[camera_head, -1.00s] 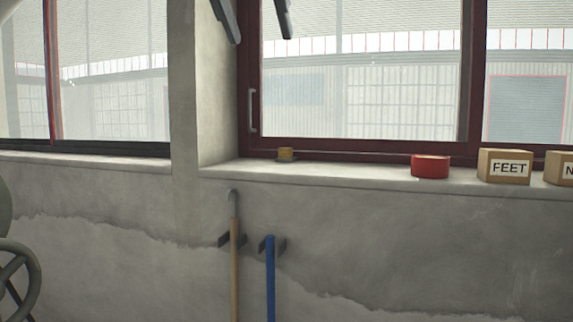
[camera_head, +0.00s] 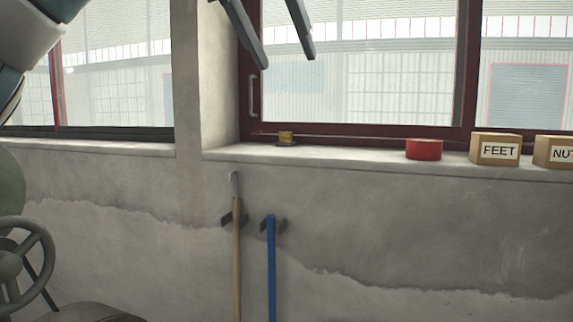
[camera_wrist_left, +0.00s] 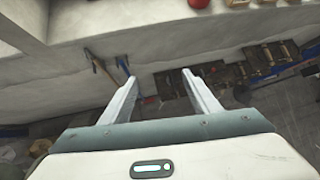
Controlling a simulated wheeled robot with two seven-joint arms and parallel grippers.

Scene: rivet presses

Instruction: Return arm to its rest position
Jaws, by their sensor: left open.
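My left gripper (camera_head: 288,62) hangs into the top of the head view, its two grey fingers apart and empty, in front of the window. Part of my left arm (camera_head: 35,40) shows at the top left. In the left wrist view the two fingers (camera_wrist_left: 156,85) are spread with nothing between them, above the floor beside the wall. My right gripper is not in view.
Two long handles (camera_head: 237,250) hang on the wall. A handwheel (camera_head: 22,265) is at lower left.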

